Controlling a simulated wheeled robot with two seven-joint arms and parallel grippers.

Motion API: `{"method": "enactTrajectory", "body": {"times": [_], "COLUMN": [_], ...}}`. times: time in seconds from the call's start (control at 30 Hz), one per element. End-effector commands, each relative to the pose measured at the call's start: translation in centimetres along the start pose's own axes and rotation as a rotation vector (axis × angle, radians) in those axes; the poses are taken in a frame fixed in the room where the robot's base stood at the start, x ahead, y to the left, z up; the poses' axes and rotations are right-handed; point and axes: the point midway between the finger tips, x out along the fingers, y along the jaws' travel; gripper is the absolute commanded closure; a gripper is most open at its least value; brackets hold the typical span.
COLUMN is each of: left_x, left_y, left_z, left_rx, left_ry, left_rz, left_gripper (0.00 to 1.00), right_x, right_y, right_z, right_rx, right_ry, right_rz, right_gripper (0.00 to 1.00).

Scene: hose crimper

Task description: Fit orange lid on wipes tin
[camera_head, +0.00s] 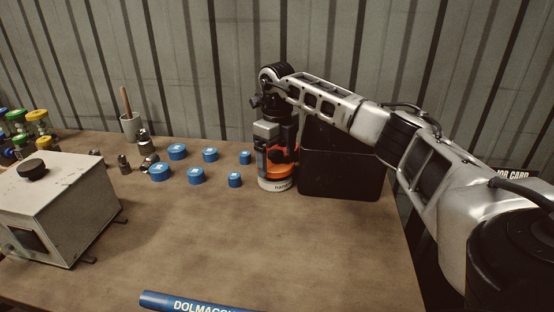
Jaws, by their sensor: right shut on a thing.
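The wipes tin (276,185) stands upright on the table, left of the black bin. Its white lower band with dark lettering shows; much of the rest is hidden behind my right gripper. My right gripper (277,158) points down over the tin and is shut on the orange lid (283,171). The lid is at the top of the tin, and I cannot tell whether it is seated or just above it. My left gripper is not in view.
A black bin (340,178) stands close to the right of the tin. Several blue caps (177,152) lie to the left. A grey crimper box (52,205) is at the left, a blue tube (190,303) at the front edge. The table's middle is clear.

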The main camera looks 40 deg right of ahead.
Motion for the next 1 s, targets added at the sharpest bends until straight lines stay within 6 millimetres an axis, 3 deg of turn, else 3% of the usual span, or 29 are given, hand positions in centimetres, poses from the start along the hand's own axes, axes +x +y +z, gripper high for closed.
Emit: {"method": "enactTrajectory", "body": {"times": [0.1,0.8,0.83,0.87,1.0], "left_x": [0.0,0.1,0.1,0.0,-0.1], "left_y": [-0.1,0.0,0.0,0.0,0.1], "left_z": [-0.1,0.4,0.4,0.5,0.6], "left_rx": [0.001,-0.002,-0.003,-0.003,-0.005], "left_ry": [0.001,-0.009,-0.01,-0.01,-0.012], "left_rz": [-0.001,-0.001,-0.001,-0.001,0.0], "left_gripper": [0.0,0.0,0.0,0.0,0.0], "right_x": [1.1,2.2,2.2,2.2,2.2], "right_y": [0.0,0.0,0.0,0.0,0.0], "right_z": [0.0,0.0,0.0,0.0,0.0], "right_rx": [0.0,0.0,0.0,0.0,0.0], "right_ry": [0.001,-0.001,0.0,0.0,0.0], "right_rz": [0.0,0.0,0.0,0.0,0.0], "right_gripper": [0.34,0.34,0.09,0.01,0.0]}}
